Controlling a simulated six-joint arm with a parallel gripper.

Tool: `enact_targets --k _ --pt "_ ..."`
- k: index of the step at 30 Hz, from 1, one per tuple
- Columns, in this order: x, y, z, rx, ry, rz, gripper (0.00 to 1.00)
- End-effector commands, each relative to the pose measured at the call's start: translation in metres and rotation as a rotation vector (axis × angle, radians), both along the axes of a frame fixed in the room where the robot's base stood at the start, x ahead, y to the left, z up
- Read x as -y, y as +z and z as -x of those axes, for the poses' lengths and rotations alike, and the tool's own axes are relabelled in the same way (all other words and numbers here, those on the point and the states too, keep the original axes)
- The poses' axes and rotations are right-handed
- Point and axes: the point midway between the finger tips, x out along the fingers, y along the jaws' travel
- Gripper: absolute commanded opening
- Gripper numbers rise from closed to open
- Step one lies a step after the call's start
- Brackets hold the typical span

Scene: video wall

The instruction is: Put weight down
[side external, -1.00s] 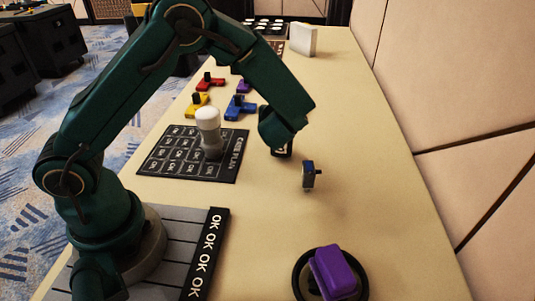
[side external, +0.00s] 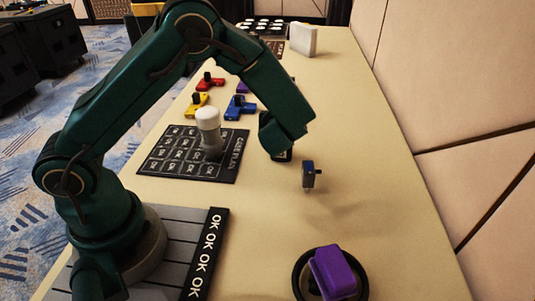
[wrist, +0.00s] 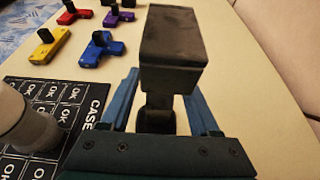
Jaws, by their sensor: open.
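A black block (wrist: 175,42) with a narrower dark stem shows large at the middle of the wrist view; it appears to be the weight. My gripper (wrist: 160,105) has its two blue fingers apart, one on each side of the stem. Neither finger visibly presses on it. In the side view a dark piece (side external: 283,153) with a pale mark shows just under the end of my arm, right of the board. My arm hides most of it and the fingers there. I cannot tell whether its base rests on the table.
A black lettered board (side external: 168,160) carries a grey, white-topped post (side external: 208,118). Red (side external: 210,83), yellow (side external: 196,108) and blue (side external: 240,110) pieces lie behind it.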

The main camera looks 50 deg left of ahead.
Motion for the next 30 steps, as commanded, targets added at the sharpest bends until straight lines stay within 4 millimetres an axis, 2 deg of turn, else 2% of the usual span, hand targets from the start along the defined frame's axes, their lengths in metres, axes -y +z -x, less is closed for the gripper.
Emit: enact_targets --k 5,15,21,26,30 --pt "0.011 0.008 0.008 0.001 -0.005 0.001 0.62" --pt "0.057 0.035 0.055 0.003 -0.007 0.001 0.62" --pt "0.074 0.045 0.073 0.002 -0.003 0.002 0.62" --pt "0.073 0.05 0.083 0.008 0.035 0.035 0.62" --pt "0.049 0.055 0.107 0.052 0.22 0.219 0.62"
